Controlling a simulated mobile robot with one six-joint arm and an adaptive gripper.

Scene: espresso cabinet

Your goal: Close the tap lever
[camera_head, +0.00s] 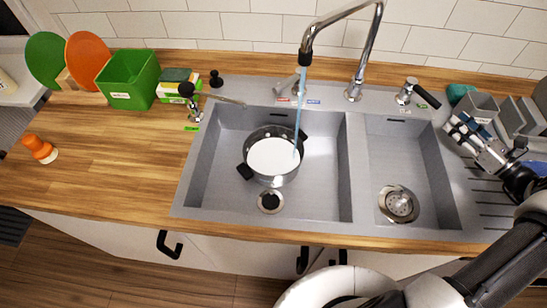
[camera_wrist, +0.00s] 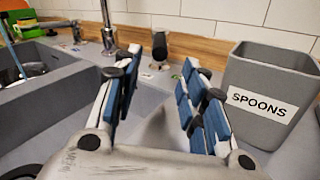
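The chrome lever with a black handle (camera_head: 427,97) stands behind the right basin, right of the tap (camera_head: 368,50), its handle pointing toward the right front. In the wrist view, the lever (camera_wrist: 159,46) shows end-on, beyond and between my fingers. My gripper (camera_head: 458,127) is right of the right basin, in front of the lever and apart from it. In the wrist view, my gripper (camera_wrist: 160,70) is open, with nothing between its blue-padded fingers. A thin blue water stream (camera_head: 299,105) runs from the spout into a pot (camera_head: 273,156) in the left basin.
A grey container marked SPOONS (camera_wrist: 266,85) stands close to the right of my gripper; it also shows in the head view (camera_head: 480,104). Other grey bins (camera_head: 515,115) stand beside it. The right basin (camera_head: 385,150) is empty.

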